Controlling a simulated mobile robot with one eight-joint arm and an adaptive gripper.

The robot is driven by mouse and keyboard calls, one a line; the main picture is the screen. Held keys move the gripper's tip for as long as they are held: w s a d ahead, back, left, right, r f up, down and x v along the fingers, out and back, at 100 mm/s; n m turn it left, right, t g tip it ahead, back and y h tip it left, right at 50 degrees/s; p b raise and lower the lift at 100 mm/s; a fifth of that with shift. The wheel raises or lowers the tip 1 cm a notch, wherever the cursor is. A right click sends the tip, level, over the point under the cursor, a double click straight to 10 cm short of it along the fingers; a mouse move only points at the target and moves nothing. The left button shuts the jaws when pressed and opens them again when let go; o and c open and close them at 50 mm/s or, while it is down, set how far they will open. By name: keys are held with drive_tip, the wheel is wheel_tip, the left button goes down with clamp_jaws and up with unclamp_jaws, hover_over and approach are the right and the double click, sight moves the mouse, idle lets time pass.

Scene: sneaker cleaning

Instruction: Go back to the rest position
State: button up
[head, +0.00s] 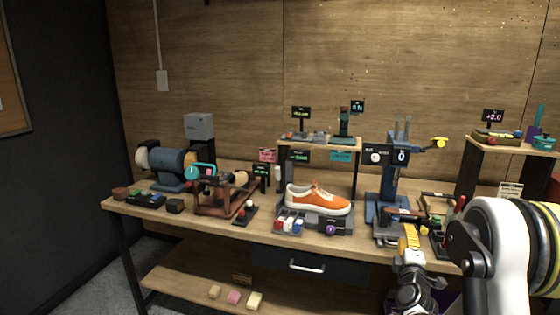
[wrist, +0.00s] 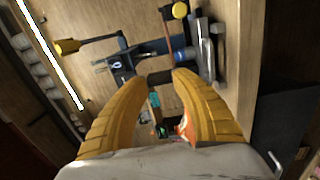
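The orange sneaker (head: 318,201) with a white sole sits on a low stand near the middle of the workbench (head: 265,236) in the head view. My gripper (head: 411,236) is right of the sneaker, near the bench's front edge and in front of the blue press (head: 387,190). In the wrist view, the two yellow fingers of my gripper (wrist: 160,79) are spread apart with nothing held between them. A small orange part of the sneaker (wrist: 184,127) shows beyond the fingers; the rest is hidden there.
A blue bench grinder (head: 170,168) and a brown wooden frame (head: 222,196) stand on the left. A small shelf (head: 320,144) rises behind the sneaker. Another raised shelf (head: 512,148) is at the right. A drawer (head: 308,266) hangs under the bench. Several small blocks lie on the lower shelf (head: 190,276).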

drive_tip(key=s+a+r+m+g+y, duration=0.2)
drive_tip(key=a+r+y, duration=0.3)
drive_tip(key=a, duration=0.4)
drive_tip(key=s+a+r+m+g, duration=0.3)
drive_tip(key=s+a+r, duration=0.1)
drive_tip(key=s+a, duration=0.4)
drive_tip(key=s+f+m+g, duration=0.2)
drive_tip(key=s+m, duration=0.1)
drive_tip(key=s, duration=0.5)
drive_tip(key=s+a+f+m+g, duration=0.1)
drive_tip(key=s+f+m+g, duration=0.1)
drive_tip(key=s, duration=0.7)
drive_tip(key=s+a+f+m+g, duration=0.1)
drive_tip(key=s+m, duration=0.3)
drive_tip(key=s, duration=0.5)
drive_tip(key=shift+a+f+g, duration=0.15)
drive_tip(key=shift+f+g, duration=0.25)
drive_tip(key=shift+f, duration=0.1)
drive_tip(key=shift+s, duration=0.1)
